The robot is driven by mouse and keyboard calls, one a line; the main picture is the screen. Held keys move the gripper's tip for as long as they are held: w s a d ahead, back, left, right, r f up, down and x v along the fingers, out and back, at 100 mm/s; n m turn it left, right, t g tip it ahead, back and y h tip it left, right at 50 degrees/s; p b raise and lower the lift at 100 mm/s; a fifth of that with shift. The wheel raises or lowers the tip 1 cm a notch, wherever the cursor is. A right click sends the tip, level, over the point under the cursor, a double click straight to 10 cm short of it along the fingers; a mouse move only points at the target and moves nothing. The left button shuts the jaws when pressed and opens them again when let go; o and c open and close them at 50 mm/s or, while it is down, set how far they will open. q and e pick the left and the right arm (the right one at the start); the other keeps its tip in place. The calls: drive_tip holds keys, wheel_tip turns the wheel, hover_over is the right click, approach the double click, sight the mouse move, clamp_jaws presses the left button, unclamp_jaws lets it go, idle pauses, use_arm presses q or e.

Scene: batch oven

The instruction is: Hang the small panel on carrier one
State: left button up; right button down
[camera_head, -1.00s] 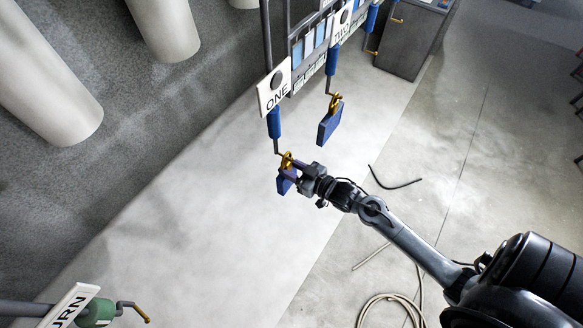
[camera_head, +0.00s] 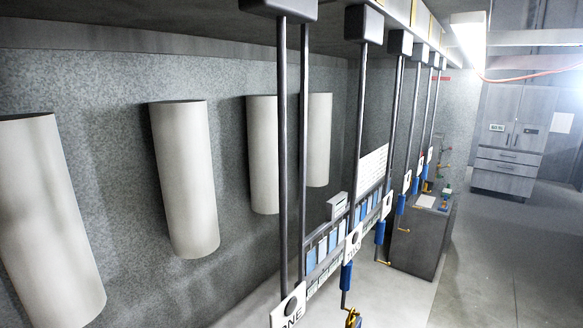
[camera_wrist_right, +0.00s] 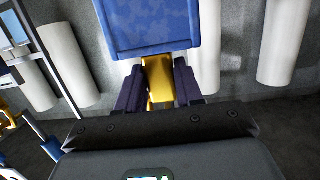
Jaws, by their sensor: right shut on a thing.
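In the right wrist view, my right gripper (camera_wrist_right: 158,88) is shut on the yellow hanger (camera_wrist_right: 158,76) of a blue panel (camera_wrist_right: 152,28). The panel is beyond the fingertips and cut off by the top edge. Carrier one's sign (camera_head: 289,310) is at the bottom of the head view, on a grey vertical rod; its lower end and hook are out of frame. I cannot tell whether the held hanger touches carrier one's hook. Neither gripper shows in the head view.
Carrier two's sign (camera_head: 353,243) hangs behind carrier one, above a blue sleeve (camera_head: 346,276) and a yellow hanger (camera_head: 352,318). More carriers recede along the overhead rail. Pale cylinders (camera_head: 185,180) line the left wall. A grey cabinet (camera_head: 424,240) stands beyond; floor at right is open.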

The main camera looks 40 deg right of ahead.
drive_tip(key=shift+f, duration=0.15)
idle(0.4)
drive_tip(key=shift+f, duration=0.35)
idle(0.4)
drive_tip(key=c, duration=1.1)
unclamp_jaws()
drive_tip(key=shift+o, duration=0.6)
